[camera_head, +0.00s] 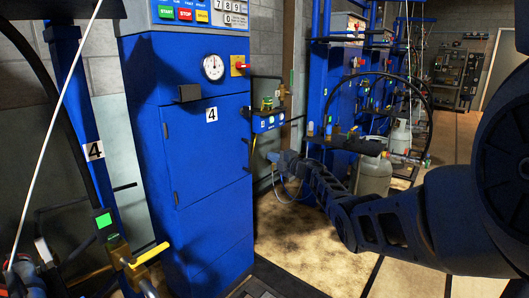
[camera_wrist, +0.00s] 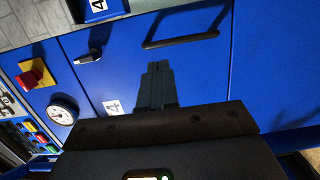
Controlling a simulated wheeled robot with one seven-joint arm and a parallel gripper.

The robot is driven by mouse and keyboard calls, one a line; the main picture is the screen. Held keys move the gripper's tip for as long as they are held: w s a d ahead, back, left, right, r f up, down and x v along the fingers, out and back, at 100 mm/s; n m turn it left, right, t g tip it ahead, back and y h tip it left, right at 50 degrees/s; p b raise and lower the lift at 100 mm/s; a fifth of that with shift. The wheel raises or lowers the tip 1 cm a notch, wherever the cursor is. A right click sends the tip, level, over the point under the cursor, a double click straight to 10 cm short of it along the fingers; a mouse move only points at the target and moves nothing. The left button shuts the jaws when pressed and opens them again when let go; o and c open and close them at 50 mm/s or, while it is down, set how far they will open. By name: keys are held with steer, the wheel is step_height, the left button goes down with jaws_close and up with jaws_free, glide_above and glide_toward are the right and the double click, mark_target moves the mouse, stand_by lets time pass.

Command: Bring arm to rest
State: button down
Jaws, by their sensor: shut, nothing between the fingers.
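My arm reaches in from the right of the head view, and my gripper (camera_head: 274,157) is at its far end, to the right of the blue cabinet (camera_head: 205,160) marked 4. In the wrist view my gripper (camera_wrist: 157,68) has its fingers together with nothing between them. Behind the fingers in that view is the blue cabinet face (camera_wrist: 200,75), with a dark handle (camera_wrist: 180,40) and a gauge (camera_wrist: 62,112). I cannot tell the exact gap between the fingertips and the cabinet.
A grey gas cylinder (camera_head: 373,175) stands beyond my arm, with more blue scale stations (camera_head: 345,80) behind it. A yellow-handled valve (camera_head: 150,254) and a blue post (camera_head: 80,120) are at the left. Open floor (camera_head: 310,240) lies in front of the arm.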

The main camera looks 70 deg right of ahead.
steer(key=shift+s+a, duration=0.15)
steer(key=shift+s, duration=0.55)
steer(key=shift+s+a, duration=0.1)
steer(key=shift+s, duration=0.55)
